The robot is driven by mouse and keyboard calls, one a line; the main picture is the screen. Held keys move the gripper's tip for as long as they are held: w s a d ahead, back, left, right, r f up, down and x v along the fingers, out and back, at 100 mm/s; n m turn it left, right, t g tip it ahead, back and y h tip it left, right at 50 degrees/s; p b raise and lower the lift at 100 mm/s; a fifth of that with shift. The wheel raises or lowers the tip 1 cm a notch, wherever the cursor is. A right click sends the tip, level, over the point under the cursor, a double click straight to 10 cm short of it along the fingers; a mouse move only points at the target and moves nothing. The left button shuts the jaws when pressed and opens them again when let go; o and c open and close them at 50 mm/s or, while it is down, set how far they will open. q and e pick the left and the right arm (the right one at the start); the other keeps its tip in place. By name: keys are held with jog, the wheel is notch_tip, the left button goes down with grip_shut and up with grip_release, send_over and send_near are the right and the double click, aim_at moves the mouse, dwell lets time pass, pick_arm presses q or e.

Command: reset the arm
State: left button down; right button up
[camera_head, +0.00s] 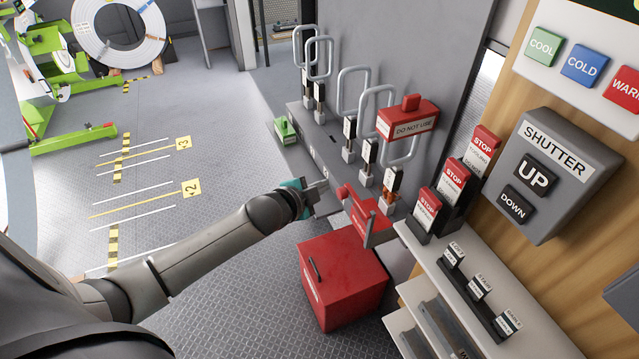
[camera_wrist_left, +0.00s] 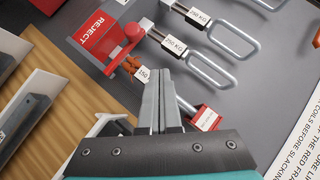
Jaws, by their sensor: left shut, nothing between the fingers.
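My left arm reaches in from the left in the head view, and its gripper (camera_head: 333,196) is beside a red fixture (camera_head: 358,222) above the red box. In the left wrist view the two grey fingers of the gripper (camera_wrist_left: 166,88) are shut together with nothing between them. The red fixture, marked REJECT (camera_wrist_left: 97,38), lies beyond and to the left of the fingertips there. A labelled handle with orange on it (camera_wrist_left: 138,70) is close to the fingertips; I cannot tell whether they touch. My right gripper is in neither view.
A red box (camera_head: 342,285) stands on the floor below the gripper. Several loop handles (camera_head: 352,92) line the grey panel, with a red DO NOT USE block (camera_head: 408,120). Red STOP buttons (camera_head: 428,207) and a SHUTTER box (camera_head: 560,165) are at right.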

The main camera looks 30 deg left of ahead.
pick_arm(q)
jog(key=shift+s+r, duration=0.25)
jog(key=shift+s, duration=0.1)
dwell(0.3)
jog(key=s+f+n+g+b, duration=0.25)
jog(key=s+f, duration=0.35)
jog(key=f, duration=0.5)
jog(key=s+f+n+g+y+b, duration=0.1)
jog(key=s+f+n+g+b, duration=0.15)
jog(key=s+f, duration=0.65)
jog(key=s+f+n+g+b, duration=0.1)
jog(key=s+f+b, duration=0.25)
jog(key=f, duration=1.05)
jog(key=s+d+f+n+g+b, duration=0.1)
jog(key=s+d+f+g+b, duration=0.1)
jog(key=s+f, duration=0.6)
jog(key=s+d+f+n+g+b, duration=0.2)
jog(key=s+d+f, duration=0.3)
jog(key=s, duration=1.3)
notch_tip(320, 180, down, 4)
jog(key=shift+s+d+r+n+g+b, duration=0.1)
jog(key=shift+s+d+n+g+b, duration=0.2)
jog(key=shift+g+b, duration=0.4)
